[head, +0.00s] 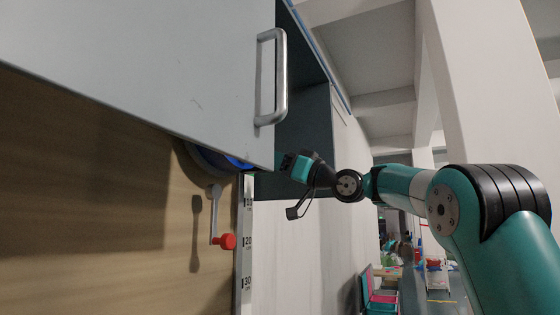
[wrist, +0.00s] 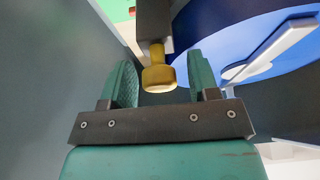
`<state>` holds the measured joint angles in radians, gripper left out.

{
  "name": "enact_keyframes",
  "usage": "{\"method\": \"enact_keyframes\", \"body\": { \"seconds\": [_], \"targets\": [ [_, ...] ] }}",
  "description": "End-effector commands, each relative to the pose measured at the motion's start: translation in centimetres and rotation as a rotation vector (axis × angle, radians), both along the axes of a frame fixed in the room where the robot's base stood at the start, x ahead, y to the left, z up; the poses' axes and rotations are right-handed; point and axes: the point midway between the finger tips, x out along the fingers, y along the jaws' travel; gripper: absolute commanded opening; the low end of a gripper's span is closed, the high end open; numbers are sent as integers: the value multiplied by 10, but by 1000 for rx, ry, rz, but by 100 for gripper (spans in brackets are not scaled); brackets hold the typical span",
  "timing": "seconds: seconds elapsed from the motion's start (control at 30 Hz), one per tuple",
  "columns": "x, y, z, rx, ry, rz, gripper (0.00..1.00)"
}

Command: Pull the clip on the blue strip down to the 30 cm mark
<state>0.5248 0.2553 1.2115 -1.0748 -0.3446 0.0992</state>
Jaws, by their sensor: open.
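My gripper (head: 283,161) is at the lower corner of the raised grey panel, level with the top of the white scale strip (head: 247,225). In the wrist view its two green fingers (wrist: 163,80) are open, one on each side of a brass knob (wrist: 158,77). The knob hangs from a dark block (wrist: 153,22); I cannot tell whether this is the clip. The fingers appear apart from it. A blue disc (wrist: 222,45) lies behind; it shows partly in the head view (head: 238,162). The scale reads 10, 20 and 30 downward. I cannot clearly make out a blue strip.
The grey panel (head: 150,60) with a metal handle (head: 280,80) overhangs the upper left and hides most of the disc. A crank with a red knob (head: 227,241) hangs left of the scale. A white wall (head: 320,240) stands right of the scale.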

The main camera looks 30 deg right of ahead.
Motion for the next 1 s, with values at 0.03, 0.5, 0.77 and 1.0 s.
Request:
{"method": "enact_keyframes", "body": {
  "seconds": [0.03, 0.5, 0.77, 1.0],
  "targets": [
    [0, 0, 0, 0, 0, 0, 55],
    [0, -1, -1, 0, 0, -1, 0],
    [0, -1, -21, 0, 0, -1, 0],
    [-1, -1, -66, 0, 0, -1, 0]
  ]
}}
